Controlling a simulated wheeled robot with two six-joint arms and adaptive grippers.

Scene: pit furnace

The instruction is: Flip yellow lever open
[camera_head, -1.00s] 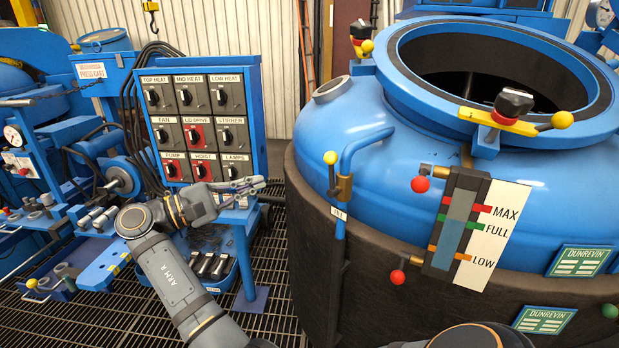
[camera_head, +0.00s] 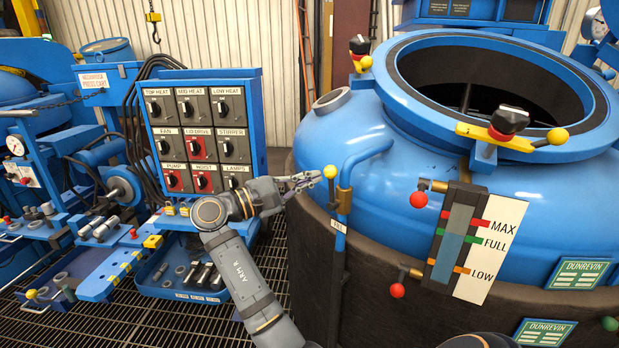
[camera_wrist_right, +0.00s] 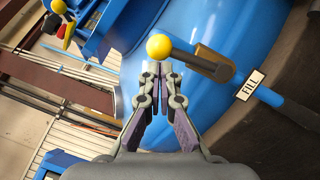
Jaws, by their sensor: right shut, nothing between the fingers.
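The yellow-knobbed lever (camera_head: 330,172) sits on a brass valve (camera_head: 344,200) on the blue pipe at the left side of the furnace vessel. Its yellow ball also shows in the right wrist view (camera_wrist_right: 159,47), on a short dark arm leading to the brass valve body (camera_wrist_right: 214,63). My right gripper (camera_head: 318,178) is shut and empty, its fingertips just left of the ball in the head view. In the wrist view the fingertips (camera_wrist_right: 160,68) are just below the ball; whether they touch it I cannot tell. My left gripper is not in view.
A FILL tag (camera_wrist_right: 252,84) hangs on the pipe beside the valve. The blue vessel (camera_head: 340,135) curves close behind the lever. Red-knobbed gauge valves (camera_head: 418,200) are to the right.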

